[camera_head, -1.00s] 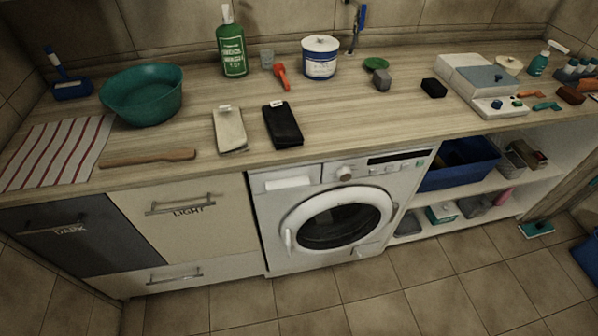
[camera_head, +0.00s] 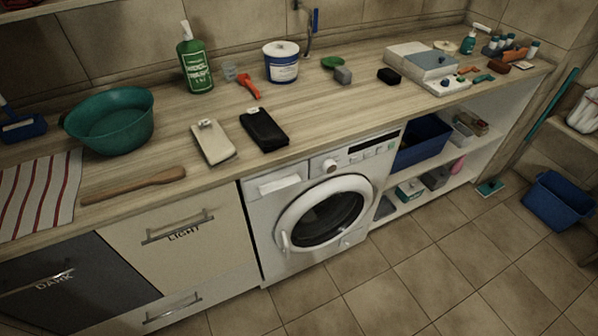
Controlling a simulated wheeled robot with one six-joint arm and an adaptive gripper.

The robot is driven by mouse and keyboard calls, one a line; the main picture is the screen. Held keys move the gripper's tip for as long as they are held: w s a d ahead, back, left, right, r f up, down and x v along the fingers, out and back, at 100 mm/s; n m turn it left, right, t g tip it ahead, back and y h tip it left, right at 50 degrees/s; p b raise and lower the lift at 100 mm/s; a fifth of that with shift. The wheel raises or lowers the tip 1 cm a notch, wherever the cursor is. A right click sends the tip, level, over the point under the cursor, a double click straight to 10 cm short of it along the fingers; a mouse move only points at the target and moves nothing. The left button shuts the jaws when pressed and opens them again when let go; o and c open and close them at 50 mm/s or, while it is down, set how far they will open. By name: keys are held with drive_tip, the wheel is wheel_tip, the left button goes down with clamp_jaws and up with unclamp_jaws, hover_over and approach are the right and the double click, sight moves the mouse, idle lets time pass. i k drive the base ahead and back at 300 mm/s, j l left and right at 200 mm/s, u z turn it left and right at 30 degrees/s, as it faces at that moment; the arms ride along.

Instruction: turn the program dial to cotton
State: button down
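The white washing machine (camera_head: 262,222) stands under the wooden counter, with its round door (camera_head: 322,213) closed. Its program dial (camera_head: 330,165) is a small round knob on the front panel, above the door. A dark display strip and several small buttons (camera_head: 379,150) lie to the right of the dial. The dial's markings and where it points are too small to read. My gripper is not in view.
The counter (camera_head: 320,110) holds a green basin (camera_head: 108,120), a wooden paddle (camera_head: 134,186), a beige pouch (camera_head: 213,142) and a black pouch (camera_head: 264,130) near its front edge. A blue bucket (camera_head: 556,201) stands at the right. The tiled floor (camera_head: 420,260) before the machine is clear.

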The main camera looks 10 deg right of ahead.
sight(329, 166)
drive_tip(key=i+z, duration=0.2)
drive_tip(key=z, duration=0.2)
drive_tip(key=i+z, duration=0.2)
drive_tip(key=z, duration=0.15)
drive_tip(key=i+j+z, duration=0.15)
drive_tip(key=z, duration=0.25)
